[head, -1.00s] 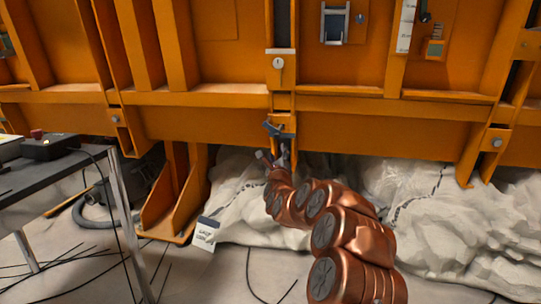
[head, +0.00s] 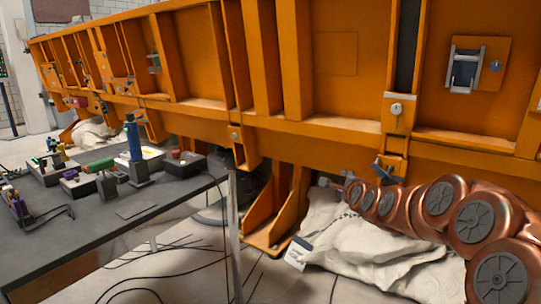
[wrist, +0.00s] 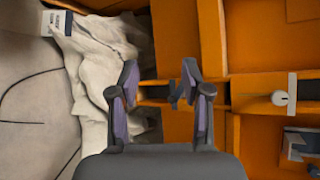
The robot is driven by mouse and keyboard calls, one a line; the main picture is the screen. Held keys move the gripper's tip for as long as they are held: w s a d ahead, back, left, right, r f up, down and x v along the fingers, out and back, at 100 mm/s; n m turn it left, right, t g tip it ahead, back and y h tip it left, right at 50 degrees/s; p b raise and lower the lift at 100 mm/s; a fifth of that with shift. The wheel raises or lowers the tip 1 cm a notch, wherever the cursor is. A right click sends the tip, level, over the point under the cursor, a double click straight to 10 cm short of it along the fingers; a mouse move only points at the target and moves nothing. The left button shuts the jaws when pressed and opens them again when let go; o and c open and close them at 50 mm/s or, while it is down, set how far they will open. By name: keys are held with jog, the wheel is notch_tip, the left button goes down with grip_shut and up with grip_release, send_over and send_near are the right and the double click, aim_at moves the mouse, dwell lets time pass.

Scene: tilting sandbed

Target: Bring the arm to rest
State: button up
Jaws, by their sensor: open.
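My copper-coloured arm reaches in from the lower right of the head view. My gripper (head: 340,182) is at its far end, small, low in front of the orange sandbed frame (head: 330,122). In the wrist view, my gripper (wrist: 160,75) is open, with two dark, purple-sided fingers apart and nothing held between them. A small dark latch (head: 383,171) on the frame's lower post is just right of my gripper in the head view. In the wrist view, part of the orange frame (wrist: 262,50) lies beyond the fingers.
A dark table (head: 75,255) with tools and small boxes stands at left. Cables (head: 165,268) run over the floor between.

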jog(key=s+a+r+n+g+y+p, duration=0.1)
jog(key=s+a+r+n+g+p, duration=0.15)
jog(key=s+n+p, duration=0.35)
jog(key=s+a+r+n+g+p, duration=0.2)
jog(key=s+a+r+p, duration=0.2)
jog(key=s, duration=0.5)
jog(key=s+a+r+n+g+y+p, duration=0.1)
jog(key=s+a+r+n+g+p, duration=0.2)
jog(key=s+p, duration=0.3)
jog(key=s+d+r+n+g+h+p, duration=0.1)
jog(key=s+r+n+g+p, duration=0.2)
jog(key=s, duration=0.9)
jog(key=s+d+r+n+g+p, duration=0.2)
jog(key=s+p, duration=0.6)
jog(key=s, duration=0.4)
jog(key=s+d+r+n+g+h+p, duration=0.1)
jog(key=s+r+n+g+p, duration=0.3)
jog(key=s, duration=0.9)
notch_tip(320, 180, up, 2)
jog(key=shift+d+r+n+h+p, duration=0.35)
jog(key=shift+d+p, duration=0.2)
jog(key=shift+p, duration=0.3)
jog(key=shift+s+f, duration=0.1)
jog(key=shift+c, duration=0.6)
jog(key=shift+a, duration=0.1)
